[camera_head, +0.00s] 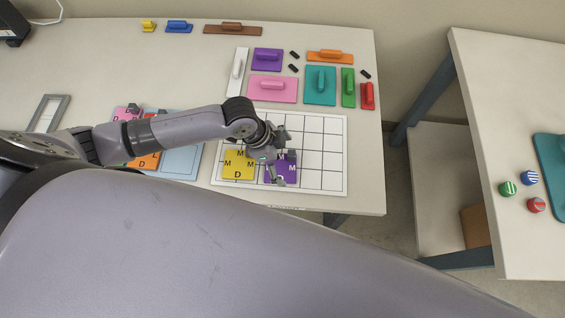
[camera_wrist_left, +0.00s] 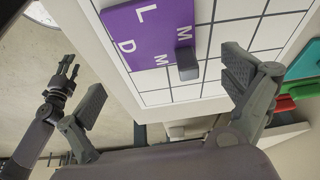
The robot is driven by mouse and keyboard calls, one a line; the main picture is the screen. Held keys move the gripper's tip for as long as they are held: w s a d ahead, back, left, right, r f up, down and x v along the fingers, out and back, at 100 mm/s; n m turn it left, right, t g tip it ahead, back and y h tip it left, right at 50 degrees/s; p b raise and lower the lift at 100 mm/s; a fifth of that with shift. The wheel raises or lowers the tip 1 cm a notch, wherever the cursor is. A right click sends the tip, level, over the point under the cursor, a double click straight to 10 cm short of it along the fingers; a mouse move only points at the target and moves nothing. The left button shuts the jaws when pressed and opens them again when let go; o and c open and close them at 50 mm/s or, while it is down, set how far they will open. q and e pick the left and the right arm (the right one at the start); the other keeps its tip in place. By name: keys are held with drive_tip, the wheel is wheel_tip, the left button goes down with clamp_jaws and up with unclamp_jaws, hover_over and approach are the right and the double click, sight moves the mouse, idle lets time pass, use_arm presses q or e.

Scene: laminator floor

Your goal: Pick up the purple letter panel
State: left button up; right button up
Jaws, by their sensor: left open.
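The purple letter panel (camera_head: 292,177) lies on the white grid board (camera_head: 335,180), right of the yellow letter panel (camera_head: 236,168). In the left wrist view the purple panel (camera_wrist_left: 140,42) shows letters L, D and M and a small dark grey grip block (camera_wrist_left: 187,64) near its edge. My left gripper (camera_head: 279,158) is over the purple panel and hides part of it. In the left wrist view its fingers (camera_wrist_left: 166,88) are wide apart with nothing between them. Another dark gripper, apparently my right one (camera_wrist_left: 66,72), shows small at the left; its opening is unclear.
Several coloured handled blocks stand behind the grid, including a pink one (camera_head: 272,89) and a teal one (camera_head: 320,86). Blue, orange and pink panels lie left of the grid, partly behind my left arm. A second table (camera_head: 510,110) stands right, across a gap.

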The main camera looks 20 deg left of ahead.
sight(291, 168)
use_arm(q)
drive_tip(key=shift+p+x, duration=0.3)
drive_tip(key=shift+x, duration=1.6)
drive_tip(key=shift+r, duration=0.1)
drive_tip(key=shift+c, duration=0.3)
